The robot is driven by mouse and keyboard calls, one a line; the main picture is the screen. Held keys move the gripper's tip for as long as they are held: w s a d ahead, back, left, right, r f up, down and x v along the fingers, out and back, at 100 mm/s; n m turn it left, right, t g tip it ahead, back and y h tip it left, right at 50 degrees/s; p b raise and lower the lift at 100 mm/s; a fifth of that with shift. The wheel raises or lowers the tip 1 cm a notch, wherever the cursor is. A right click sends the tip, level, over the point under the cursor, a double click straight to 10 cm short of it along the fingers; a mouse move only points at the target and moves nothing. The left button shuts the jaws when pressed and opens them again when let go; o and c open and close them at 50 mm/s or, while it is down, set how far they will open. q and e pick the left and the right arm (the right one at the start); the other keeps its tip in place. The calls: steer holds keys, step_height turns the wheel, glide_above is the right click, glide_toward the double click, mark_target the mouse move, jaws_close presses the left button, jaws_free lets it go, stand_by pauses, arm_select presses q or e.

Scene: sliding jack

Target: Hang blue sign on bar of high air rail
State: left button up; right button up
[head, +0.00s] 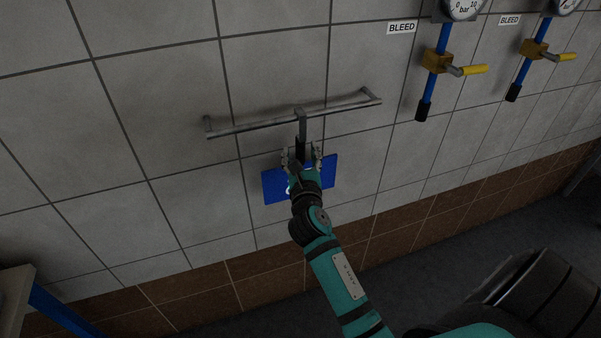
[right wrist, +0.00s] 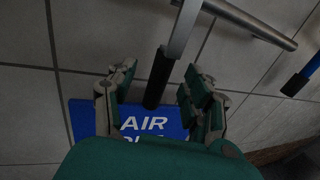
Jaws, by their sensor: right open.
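The blue sign (head: 274,187) with white lettering is below the metal bar (head: 250,126) on the tiled wall. The word AIR shows on the sign in the right wrist view (right wrist: 84,118); the lower lettering is hidden by my gripper. A grey hook (head: 302,128) with a black grip (right wrist: 158,80) runs from the bar down towards the sign, its top at the bar. My right gripper (head: 303,158) is open, its fingers on either side of the black grip with gaps showing in the right wrist view (right wrist: 161,86). My left gripper is out of view.
A table corner (head: 14,290) shows at the lower left. The wall left of the bar is clear.

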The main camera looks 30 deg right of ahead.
mark_target(301, 148)
steer(key=x, duration=0.4)
steer(key=shift+w+d+f+p, duration=0.2)
steer(key=shift+d+f+p, duration=0.05)
steer(key=shift+d+p, duration=0.1)
steer(key=shift+a, duration=0.1)
steer(key=shift+s+r, duration=0.1)
steer(key=shift+c, duration=1.2)
jaws_close()
